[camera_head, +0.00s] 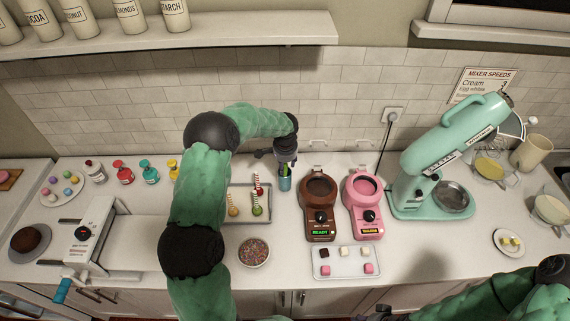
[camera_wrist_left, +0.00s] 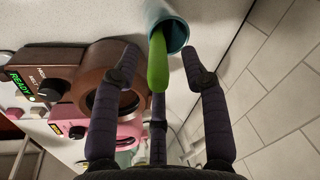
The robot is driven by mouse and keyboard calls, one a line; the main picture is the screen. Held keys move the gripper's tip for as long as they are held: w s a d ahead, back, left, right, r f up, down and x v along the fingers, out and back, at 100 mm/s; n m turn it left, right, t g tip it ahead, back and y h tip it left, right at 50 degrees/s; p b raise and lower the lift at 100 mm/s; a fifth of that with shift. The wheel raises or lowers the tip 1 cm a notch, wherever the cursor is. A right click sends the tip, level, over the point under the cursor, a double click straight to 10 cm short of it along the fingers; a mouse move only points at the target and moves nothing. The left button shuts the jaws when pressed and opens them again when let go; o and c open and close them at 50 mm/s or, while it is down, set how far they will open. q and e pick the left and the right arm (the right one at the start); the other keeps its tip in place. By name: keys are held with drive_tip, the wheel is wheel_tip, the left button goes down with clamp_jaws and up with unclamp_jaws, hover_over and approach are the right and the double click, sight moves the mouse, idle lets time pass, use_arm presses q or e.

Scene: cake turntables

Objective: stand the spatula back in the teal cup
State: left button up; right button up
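The teal cup (camera_head: 285,184) stands on the counter behind the tray, left of the brown melting pot. A green handle, which looks like the spatula's (camera_wrist_left: 158,62), sticks out of the cup's mouth (camera_wrist_left: 176,34) in the left wrist view. The spatula's lower part is hidden inside the cup. My left gripper (camera_head: 286,160) is right above the cup. In the wrist view its fingers (camera_wrist_left: 162,75) are spread on either side of the handle with gaps, so it is open and holds nothing. Only a dark bit of my right gripper (camera_head: 381,312) shows at the bottom edge.
A brown melting pot (camera_head: 320,203) and a pink one (camera_head: 363,202) stand close right of the cup. A tray (camera_head: 262,218) with striped-stick pops lies in front. A sprinkle bowl (camera_head: 254,253) and sweets tray (camera_head: 330,271) are nearer. A teal mixer (camera_head: 440,150) stands right.

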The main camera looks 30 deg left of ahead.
use_arm(q)
wheel_tip(320, 180, up, 12)
drive_tip(key=s+d, duration=0.1)
drive_tip(key=s, duration=0.1)
drive_tip(key=shift+d, duration=0.15)
idle(1.0)
